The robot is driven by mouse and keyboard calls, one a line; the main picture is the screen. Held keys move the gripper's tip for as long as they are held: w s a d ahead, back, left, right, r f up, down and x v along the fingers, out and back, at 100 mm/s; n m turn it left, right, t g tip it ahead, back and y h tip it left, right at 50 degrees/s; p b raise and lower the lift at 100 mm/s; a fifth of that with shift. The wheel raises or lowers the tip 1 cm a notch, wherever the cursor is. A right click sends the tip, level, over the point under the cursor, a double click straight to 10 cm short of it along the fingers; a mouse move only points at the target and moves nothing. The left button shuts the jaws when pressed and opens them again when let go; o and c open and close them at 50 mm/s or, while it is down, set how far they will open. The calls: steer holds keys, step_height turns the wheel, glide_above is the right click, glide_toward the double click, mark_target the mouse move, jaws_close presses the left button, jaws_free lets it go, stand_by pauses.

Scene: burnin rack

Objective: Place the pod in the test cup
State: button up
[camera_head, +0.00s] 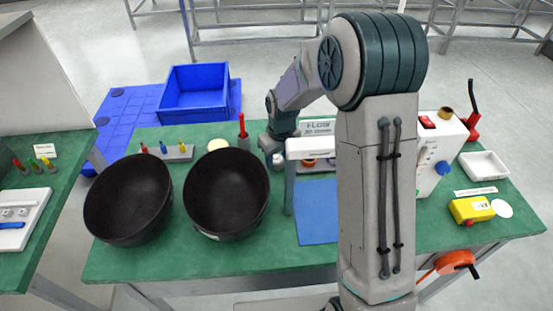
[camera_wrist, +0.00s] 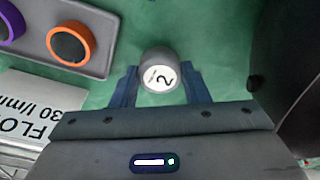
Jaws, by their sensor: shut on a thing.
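The pod (camera_wrist: 159,76) is a grey cylinder with a white top marked "2". My gripper (camera_wrist: 160,86) is shut on it, with one blue finger on each side. In the head view my gripper (camera_head: 276,152) is above the green table, right of the black bowls, and the pod shows small and pale there. In the wrist view, a grey tray (camera_wrist: 98,62) at upper left has a dark round opening with an orange ring (camera_wrist: 71,44) and a purple-ringed one (camera_wrist: 8,26), both apart from the pod. I cannot tell which holder is the test cup.
Two large black bowls (camera_head: 128,200) (camera_head: 227,194) stand left of my gripper. A blue crate (camera_head: 195,92) sits behind the table.

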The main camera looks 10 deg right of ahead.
steer(key=shift+f, duration=0.55)
steer(key=shift+f, duration=0.2)
steer(key=o, duration=0.9)
steer(key=shift+o, duration=0.2)
steer(key=shift+r, duration=0.15)
